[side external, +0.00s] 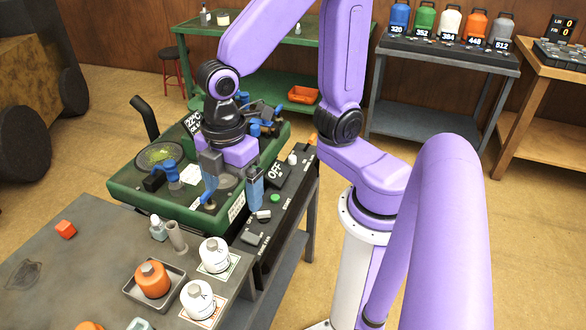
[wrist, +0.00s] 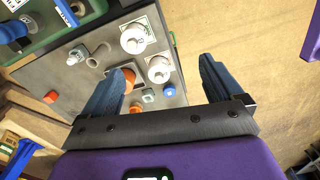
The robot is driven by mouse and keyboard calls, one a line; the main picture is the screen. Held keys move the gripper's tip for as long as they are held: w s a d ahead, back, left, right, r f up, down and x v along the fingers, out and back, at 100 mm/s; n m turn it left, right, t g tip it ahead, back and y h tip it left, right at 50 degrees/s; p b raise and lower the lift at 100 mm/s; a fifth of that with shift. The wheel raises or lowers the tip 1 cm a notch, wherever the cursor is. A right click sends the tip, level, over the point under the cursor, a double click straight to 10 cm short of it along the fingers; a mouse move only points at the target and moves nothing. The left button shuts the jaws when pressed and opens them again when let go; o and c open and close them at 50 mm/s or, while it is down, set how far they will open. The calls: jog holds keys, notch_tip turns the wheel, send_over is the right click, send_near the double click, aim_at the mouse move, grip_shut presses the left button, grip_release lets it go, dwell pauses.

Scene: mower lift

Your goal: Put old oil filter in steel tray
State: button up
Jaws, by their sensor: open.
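My gripper (side external: 232,200) is open and empty, low over the front right part of the green mower deck (side external: 150,205). Its two blue fingers also frame the wrist view (wrist: 162,66). A dark grey steel tray (side external: 176,297) sits on the grey bench, left of and nearer than my gripper in the side view. An orange canister with a grey cap (side external: 152,280) stands in it. In the wrist view the tray (wrist: 112,70) is partly hidden by the left finger. I cannot tell for certain which object is the old oil filter.
Two white capped bottles (side external: 215,254) (side external: 198,299) stand on cards right of the tray. A grey tube (side external: 177,238), small bottle (side external: 158,228) and red cube (side external: 66,229) are also on the bench (side external: 90,260). Blue handles (side external: 166,172) stick up from the deck. A control panel (side external: 270,215) lies beside it.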

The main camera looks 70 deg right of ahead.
jog(key=s+d+m, duration=0.3)
jog(key=s+d, duration=0.4)
jog(key=s, duration=0.2)
jog(key=shift+r+m, duration=0.3)
jog(key=shift+r, duration=0.15)
